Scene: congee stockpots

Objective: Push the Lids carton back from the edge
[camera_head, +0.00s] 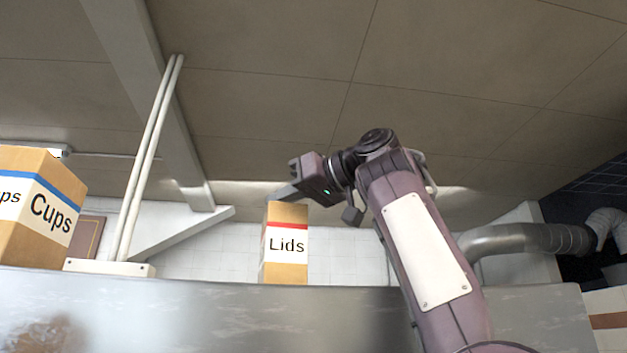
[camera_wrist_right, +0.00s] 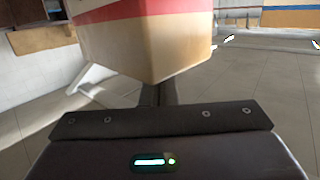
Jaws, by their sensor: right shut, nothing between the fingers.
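The Lids carton (camera_head: 286,268), brown with a white label and a red band, stands upright at the front of a high metal shelf. My right gripper (camera_head: 283,193) is shut and empty. In the head view its fingertips overlap the carton's top edge; I cannot tell whether they touch. In the right wrist view the carton (camera_wrist_right: 150,45) fills the upper middle, just beyond the shut fingers (camera_wrist_right: 156,95), which are partly hidden behind my dark gripper body. My left gripper is not in view.
White upright pipes (camera_head: 145,160) and a slanted bracket (camera_head: 185,230) are between the two cartons. A silver duct (camera_head: 525,238) runs at the right.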

